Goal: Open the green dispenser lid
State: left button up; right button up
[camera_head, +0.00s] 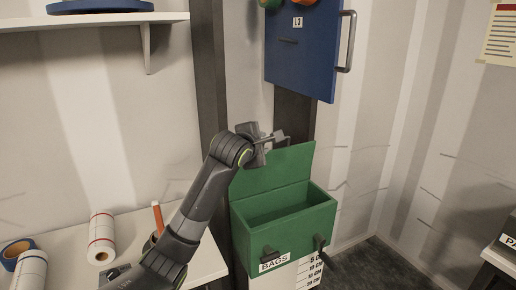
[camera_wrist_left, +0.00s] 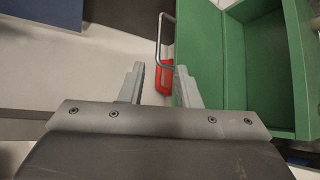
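The green dispenser (camera_head: 285,222), labelled BAGS, has its lid (camera_head: 275,168) raised and standing upright at the back, so its empty-looking inside shows. In the left wrist view the lid (camera_wrist_left: 200,50) is beside the box (camera_wrist_left: 262,60), with a thin metal handle (camera_wrist_left: 161,40) on its outer side. My left gripper (camera_head: 270,138) is at the lid's top edge, close to the handle. Its fingers (camera_wrist_left: 160,85) are apart, with the handle's end near the gap and the right finger overlapping the lid in view. I cannot tell whether they touch. My right gripper is not in view.
A blue panel (camera_head: 300,50) with a metal handle hangs above the dispenser. A bench (camera_head: 70,255) at left bears several rolls, including a white one (camera_head: 102,235). A red thing (camera_wrist_left: 164,78) shows beyond the fingers. The floor (camera_head: 375,262) at right looks clear.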

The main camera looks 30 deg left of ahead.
pick_arm(q)
jog(key=shift+v, duration=1.3)
